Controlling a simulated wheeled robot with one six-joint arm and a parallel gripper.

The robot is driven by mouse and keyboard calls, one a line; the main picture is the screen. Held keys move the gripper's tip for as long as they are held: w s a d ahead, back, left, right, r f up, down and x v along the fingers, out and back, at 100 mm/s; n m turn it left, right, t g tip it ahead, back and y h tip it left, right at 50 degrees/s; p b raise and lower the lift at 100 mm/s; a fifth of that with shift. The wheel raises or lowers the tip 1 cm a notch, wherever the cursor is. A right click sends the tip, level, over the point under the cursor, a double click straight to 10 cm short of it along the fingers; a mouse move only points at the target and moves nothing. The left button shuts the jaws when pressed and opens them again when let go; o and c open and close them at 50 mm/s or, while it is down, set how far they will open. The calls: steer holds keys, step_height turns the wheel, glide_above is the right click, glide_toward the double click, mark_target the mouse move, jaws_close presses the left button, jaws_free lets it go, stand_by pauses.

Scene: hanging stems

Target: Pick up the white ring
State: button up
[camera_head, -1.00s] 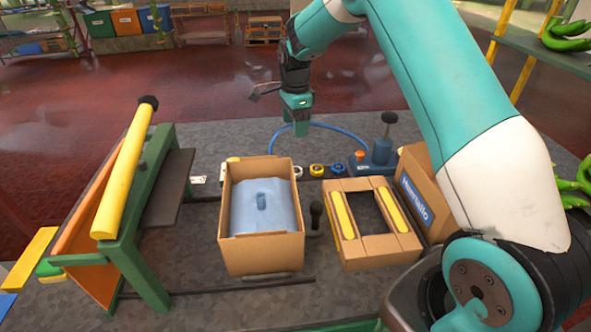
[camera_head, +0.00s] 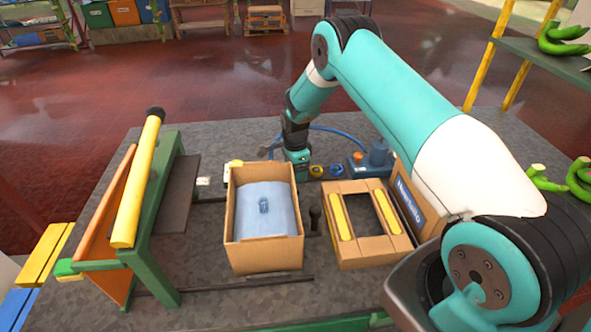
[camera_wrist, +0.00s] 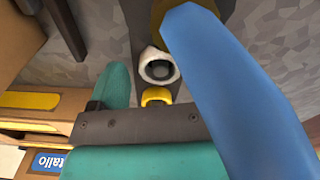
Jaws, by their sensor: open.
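The white ring (camera_wrist: 158,66) lies on a dark strip in the wrist view, its dark centre facing the camera. In the head view it is hidden behind my gripper (camera_head: 299,176). My gripper is low over the strip, behind the right rear corner of the open box. In the wrist view one teal finger is left of the ring and apart from it. The other finger is hidden behind a large blue band, which looks like the hose close to the camera. The jaws are open, with nothing seen held.
A yellow ring (camera_head: 316,171) and a blue ring (camera_head: 337,171) sit right of my gripper. The blue hose (camera_head: 345,133) arches behind it. An open cardboard box (camera_head: 265,257) holds a blue bag. A cardboard frame (camera_head: 372,254) and a blue device (camera_head: 378,157) stand at right.

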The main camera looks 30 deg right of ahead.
steer(key=shift+f, duration=0.2)
steer(key=c, duration=1.2)
steer(key=shift+r, duration=0.15)
